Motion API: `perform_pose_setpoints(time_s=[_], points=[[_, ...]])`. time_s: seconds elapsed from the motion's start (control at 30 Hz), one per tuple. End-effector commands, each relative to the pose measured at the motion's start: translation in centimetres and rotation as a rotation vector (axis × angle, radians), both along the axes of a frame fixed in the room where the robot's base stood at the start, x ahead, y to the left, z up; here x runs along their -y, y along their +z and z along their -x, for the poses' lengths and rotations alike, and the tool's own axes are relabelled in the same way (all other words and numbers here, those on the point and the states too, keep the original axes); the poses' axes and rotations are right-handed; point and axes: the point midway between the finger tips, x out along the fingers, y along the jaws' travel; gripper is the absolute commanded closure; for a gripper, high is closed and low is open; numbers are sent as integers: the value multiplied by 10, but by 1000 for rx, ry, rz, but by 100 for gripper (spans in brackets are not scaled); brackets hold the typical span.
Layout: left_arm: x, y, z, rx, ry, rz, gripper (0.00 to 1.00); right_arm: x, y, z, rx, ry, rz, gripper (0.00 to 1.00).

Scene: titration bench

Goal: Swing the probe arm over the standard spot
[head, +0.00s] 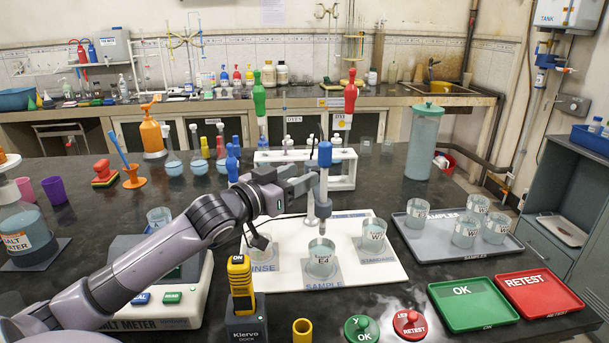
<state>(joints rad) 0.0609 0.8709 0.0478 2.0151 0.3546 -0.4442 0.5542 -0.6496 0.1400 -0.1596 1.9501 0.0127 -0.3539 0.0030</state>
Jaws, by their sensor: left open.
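The probe arm has a blue-capped upright probe (324,156), which hangs over the sample spot. Its lower end is just above or at the mouth of the labelled sample beaker (321,262). The standard spot (378,255) is at the right of the white board (365,279) and holds a beaker of clear liquid (373,232). The rinse spot is at the left, partly hidden by my left arm. My left gripper (309,184) is open, its fingers close beside the probe's upper part. I cannot tell whether they touch it. My right gripper is not in view.
A grey samples tray (430,246) with beakers is at right. Green OK (462,302) and red RETEST (528,290) trays lie in front of it. A yellow meter (240,285) stands in front of the board.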

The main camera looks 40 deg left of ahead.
Motion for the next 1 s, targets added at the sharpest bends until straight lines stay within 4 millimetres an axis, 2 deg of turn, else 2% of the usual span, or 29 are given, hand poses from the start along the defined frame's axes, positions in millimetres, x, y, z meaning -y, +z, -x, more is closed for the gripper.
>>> perform_pose_setpoints(time_s=[0.2, 0.4, 0.87, 1.0], points=[[-2, -2, 24, -3, -1, 0, 51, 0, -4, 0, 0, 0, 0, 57], [-2, -1, 36, -2, -1, 0, 51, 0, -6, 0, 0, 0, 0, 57], [-3, 0, 39, -1, -1, -5, 52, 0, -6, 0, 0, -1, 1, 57], [-6, -1, 40, 7, 3, -101, 52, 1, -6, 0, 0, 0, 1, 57]])
